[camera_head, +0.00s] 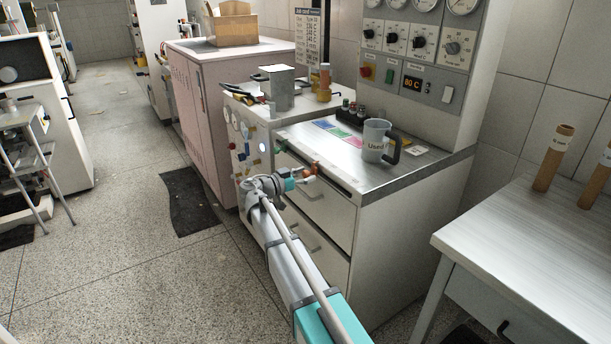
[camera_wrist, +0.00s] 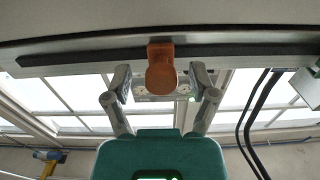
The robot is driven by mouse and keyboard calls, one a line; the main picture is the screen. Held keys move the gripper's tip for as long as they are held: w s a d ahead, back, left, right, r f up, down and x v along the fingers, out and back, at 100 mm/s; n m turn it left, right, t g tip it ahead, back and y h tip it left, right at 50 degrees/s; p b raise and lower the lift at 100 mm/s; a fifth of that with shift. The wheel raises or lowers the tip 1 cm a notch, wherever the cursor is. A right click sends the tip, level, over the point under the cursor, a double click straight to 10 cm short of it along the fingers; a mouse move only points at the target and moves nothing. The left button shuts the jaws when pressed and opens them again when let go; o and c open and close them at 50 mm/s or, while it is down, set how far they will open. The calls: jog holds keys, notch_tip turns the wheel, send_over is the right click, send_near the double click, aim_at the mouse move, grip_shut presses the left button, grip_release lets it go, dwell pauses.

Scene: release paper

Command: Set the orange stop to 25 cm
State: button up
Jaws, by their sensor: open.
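The orange stop (camera_wrist: 161,68) sits on a dark rail (camera_wrist: 240,50) that runs across the top of the wrist view. My gripper (camera_wrist: 161,82) is open. One finger is on each side of the stop in that view, with a visible gap on both sides. I cannot tell how far the stop reaches between the fingertips. In the head view my gripper (camera_head: 306,174) is at the front edge of the worktop, above the drawers. The stop is too small there to make out clearly. No scale marks can be read in either view.
A metal box (camera_head: 277,88) and small bottles (camera_head: 349,107) stand farther back. A white table (camera_head: 530,235) is at the right. The floor at the left (camera_head: 110,230) is mostly clear.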

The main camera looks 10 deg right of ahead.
jog(key=v, duration=1.2)
dwell(0.3)
jog(key=s+d+f+n+g+y, duration=0.55)
jog(key=s+d+f, duration=0.45)
jog(key=d, duration=0.4)
jog(key=s+d+f+n+g+y, duration=0.1)
jog(key=s+f+n+y, duration=0.35)
jog(key=s, duration=0.35)
jog(key=s+d+f+n+g+y, duration=0.1)
jog(key=s+f+n+y, duration=0.25)
jog(key=s+y, duration=0.35)
notch_tip(320, 180, up, 22)
jog(key=s+p, duration=0.1)
jog(key=p, duration=2.2)
jog(key=shift+r+m+h, duration=0.25)
jog(key=shift+m+h, duration=0.1)
jog(key=shift+h, duration=0.05)
